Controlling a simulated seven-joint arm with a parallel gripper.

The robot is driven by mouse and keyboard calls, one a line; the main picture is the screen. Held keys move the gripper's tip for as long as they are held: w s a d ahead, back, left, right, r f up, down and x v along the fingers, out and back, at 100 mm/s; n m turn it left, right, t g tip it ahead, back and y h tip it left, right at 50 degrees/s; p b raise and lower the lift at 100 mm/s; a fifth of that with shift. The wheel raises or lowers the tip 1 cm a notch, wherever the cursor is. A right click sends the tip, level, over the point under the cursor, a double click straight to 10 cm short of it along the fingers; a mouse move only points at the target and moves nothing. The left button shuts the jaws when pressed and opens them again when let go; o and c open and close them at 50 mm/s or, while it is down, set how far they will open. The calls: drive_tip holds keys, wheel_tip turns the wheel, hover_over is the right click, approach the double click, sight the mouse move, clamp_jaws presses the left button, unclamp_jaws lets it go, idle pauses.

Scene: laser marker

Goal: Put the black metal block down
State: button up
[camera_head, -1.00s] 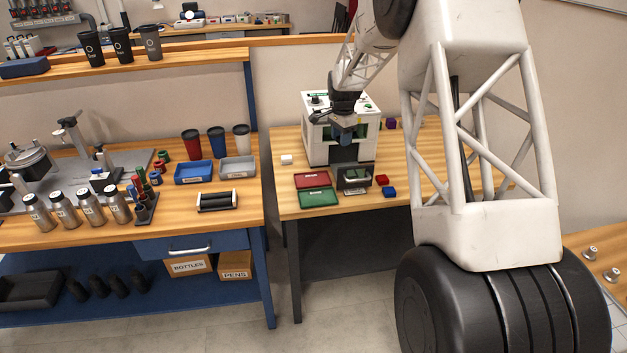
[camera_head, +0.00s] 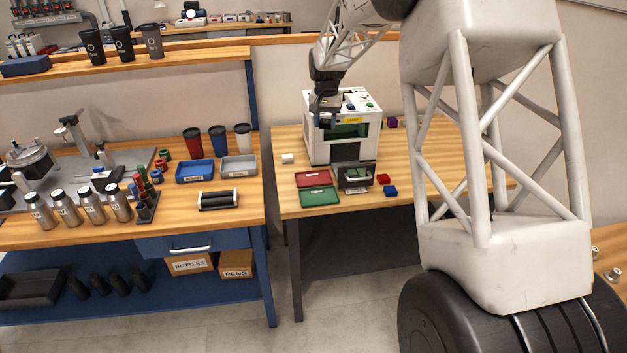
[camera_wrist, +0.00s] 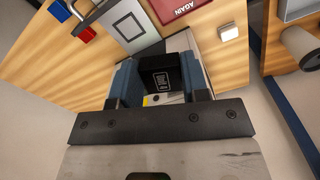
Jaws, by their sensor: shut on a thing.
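The black metal block (camera_wrist: 160,74) sits between the blue fingers of my gripper (camera_wrist: 159,80) in the wrist view, with a pale printed mark on its face. My gripper is shut on it. In the head view my gripper (camera_head: 326,118) is at the upper front left of the white laser marker (camera_head: 318,150), pointing down; the block is too small and dark to make out there. The marker's front door (camera_head: 353,176) is folded down and its chamber shows open. A red tray (camera_head: 313,178) and a green tray (camera_head: 319,196) lie on the table in front of it.
A white cube (camera_head: 288,158) lies left of the marker. A red cube (camera_head: 383,179) and a blue cube (camera_head: 390,191) lie right of the door, and a purple cube (camera_head: 393,121) farther back. The wooden table (camera_head: 440,160) is bare to the right.

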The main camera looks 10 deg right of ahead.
drive_tip(key=shift+s+a+f, duration=0.3)
drive_tip(key=shift+s+a, duration=0.35)
drive_tip(key=shift+s, duration=0.15)
drive_tip(key=s+f+m, duration=0.3)
drive_tip(key=f+m, duration=0.1)
drive_tip(key=f, duration=0.1)
drive_tip(key=s+f+m, duration=0.4)
drive_tip(key=f, duration=0.1)
drive_tip(key=s+f+m, duration=0.3)
drive_tip(key=f+m, duration=0.2)
drive_tip(key=shift+s+a, duration=0.35)
drive_tip(key=shift+s+f+m, duration=0.45)
drive_tip(key=shift+f+m, duration=0.1)
drive_tip(key=shift+m, duration=0.05)
drive_tip(key=shift+w, duration=0.15)
drive_tip(key=w, duration=0.5)
drive_tip(key=w+f, duration=0.1)
drive_tip(key=w, duration=0.9)
drive_tip(key=shift+w+f, duration=0.25)
drive_tip(key=shift+w, duration=0.15)
